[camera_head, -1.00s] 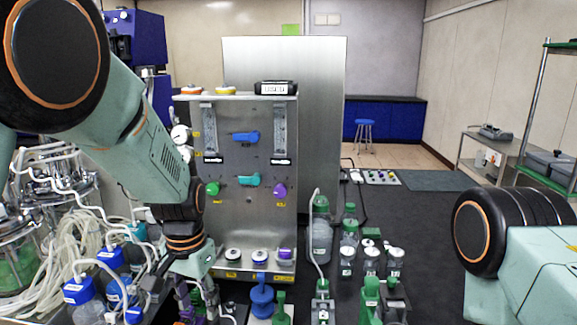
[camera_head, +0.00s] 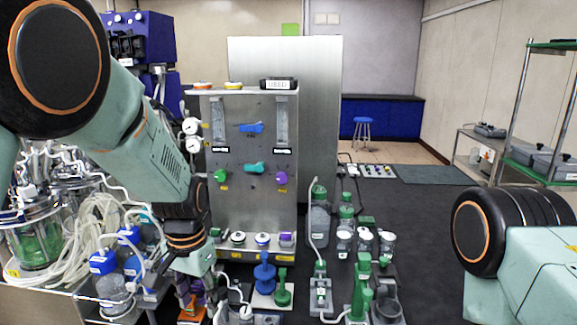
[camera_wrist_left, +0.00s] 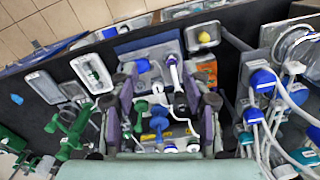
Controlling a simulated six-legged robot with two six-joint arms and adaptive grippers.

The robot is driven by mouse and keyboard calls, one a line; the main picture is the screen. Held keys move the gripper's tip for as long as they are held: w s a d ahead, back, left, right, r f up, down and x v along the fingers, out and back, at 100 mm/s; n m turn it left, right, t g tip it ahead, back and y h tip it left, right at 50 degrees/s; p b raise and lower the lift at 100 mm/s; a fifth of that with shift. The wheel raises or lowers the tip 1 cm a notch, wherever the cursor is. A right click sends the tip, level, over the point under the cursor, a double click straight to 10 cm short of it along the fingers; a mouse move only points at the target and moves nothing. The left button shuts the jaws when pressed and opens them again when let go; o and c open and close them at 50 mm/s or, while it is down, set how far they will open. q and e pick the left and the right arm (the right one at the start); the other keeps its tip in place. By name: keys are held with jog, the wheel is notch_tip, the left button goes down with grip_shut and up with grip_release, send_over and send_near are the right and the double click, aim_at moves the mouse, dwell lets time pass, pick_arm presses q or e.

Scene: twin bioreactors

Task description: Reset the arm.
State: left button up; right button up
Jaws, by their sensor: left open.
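My left arm comes in from the left in the head view and reaches down, with its wrist in front of the left side of the steel control panel (camera_head: 235,205). My left gripper (camera_head: 205,302) points down at the lower edge of the head view, where its tips are hard to make out. In the left wrist view, its two purple-grey fingers stand apart (camera_wrist_left: 163,95), with nothing clearly held between them. Blue and green fittings and white tubing show below and between them. My right arm shows at the right edge; its gripper is out of view.
Blue-capped bottles (camera_head: 110,280) and coiled clear tubing (camera_head: 95,230) crowd the left, close to my left wrist. A blue stand (camera_head: 264,275) and green-capped bottles (camera_head: 319,220) stand right of the gripper. The dark floor (camera_head: 425,230) on the right is mostly open. A shelf rack (camera_head: 525,100) stands far right.

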pick_arm(q)
notch_tip(320, 180, down, 7)
jog(key=w+a+n+t+b, duration=0.2)
jog(key=t, duration=0.2)
jog(key=s+a+f+b, duration=0.1)
jog(key=s+f+b, duration=0.25)
jog(key=f, duration=0.35)
jog(key=s+a+f+b, duration=0.1)
jog(key=s+f+b, duration=0.1)
jog(key=s+f, duration=0.35)
jog(key=s+a+f+n+g+b, duration=0.1)
jog(key=s+f+g+b, duration=0.3)
jog(key=s+f+b, duration=0.8)
jog(key=s+f+n, duration=0.1)
jog(key=s+f, duration=0.9)
jog(key=s, duration=0.5)
jog(key=shift+f, duration=0.15)
pick_arm(e)
notch_tip(320, 180, down, 20)
jog(key=shift+r, duration=0.25)
pick_arm(q)
jog(key=shift+a, duration=0.1)
pick_arm(e)
jog(key=shift+s, duration=0.1)
pick_arm(q)
jog(key=shift+w, duration=0.1)
